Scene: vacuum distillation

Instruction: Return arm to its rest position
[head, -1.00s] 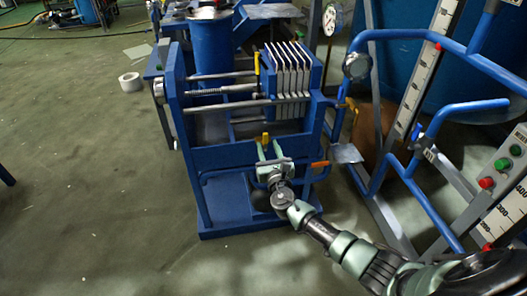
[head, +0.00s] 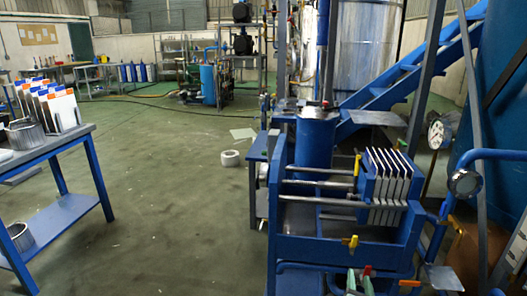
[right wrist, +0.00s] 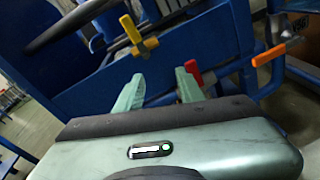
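My right gripper (head: 359,273) shows at the bottom edge of the head view, in front of the blue filter press frame (head: 330,249). In the right wrist view its two pale green fingers (right wrist: 160,85) are apart, with nothing held between them. A yellow valve handle (right wrist: 131,30) is beyond the left finger, and it also shows in the head view (head: 350,242). A red handle (right wrist: 194,72) is close to the right fingertip; I cannot tell whether they touch. An orange handle (right wrist: 268,55) is farther right. My left gripper is not in view.
White filter plates (head: 388,185) stand in the press. A blue table (head: 50,155) with a plate rack is at the left. Blue pipework (head: 490,155) and a gauge (head: 437,134) crowd the right.

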